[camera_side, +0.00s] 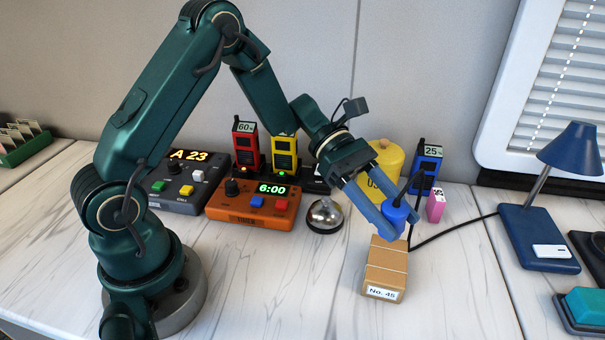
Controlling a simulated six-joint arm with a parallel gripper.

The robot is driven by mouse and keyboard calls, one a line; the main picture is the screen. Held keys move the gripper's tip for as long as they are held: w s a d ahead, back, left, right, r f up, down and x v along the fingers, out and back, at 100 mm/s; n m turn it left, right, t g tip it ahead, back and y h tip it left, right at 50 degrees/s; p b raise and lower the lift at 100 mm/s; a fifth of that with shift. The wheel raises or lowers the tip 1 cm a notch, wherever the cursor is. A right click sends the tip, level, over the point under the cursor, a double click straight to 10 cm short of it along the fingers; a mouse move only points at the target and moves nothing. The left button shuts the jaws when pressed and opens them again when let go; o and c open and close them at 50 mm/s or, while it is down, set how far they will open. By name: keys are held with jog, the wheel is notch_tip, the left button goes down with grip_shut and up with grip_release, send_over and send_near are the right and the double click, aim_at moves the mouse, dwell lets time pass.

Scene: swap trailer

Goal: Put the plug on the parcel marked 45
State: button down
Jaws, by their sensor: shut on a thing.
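The plug (394,216) is blue and round, with a black cable running off to the right. My gripper (391,228) has blue fingers pointing down to the right and is shut on the plug. The parcel marked 45 (384,278) is a brown box with a white "No. 45" label on its front, standing on the table. The plug is at the far end of the parcel's top in this view. I cannot tell whether it touches the parcel.
A silver bell (325,215), an orange clock box (252,207) and a grey "A 23" box (178,187) stand left. A yellow container (385,160), blue radio (427,167) and pink block (436,205) stand behind. A blue lamp (538,238) stands right. The front table is clear.

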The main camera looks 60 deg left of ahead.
aim_at(387, 258)
jog(key=shift+d+f, duration=0.45)
jog(key=shift+d, duration=0.1)
jog(key=shift+f, duration=1.9)
jog(key=shift+f, duration=0.1)
jog(key=shift+c, duration=1.8)
grip_release()
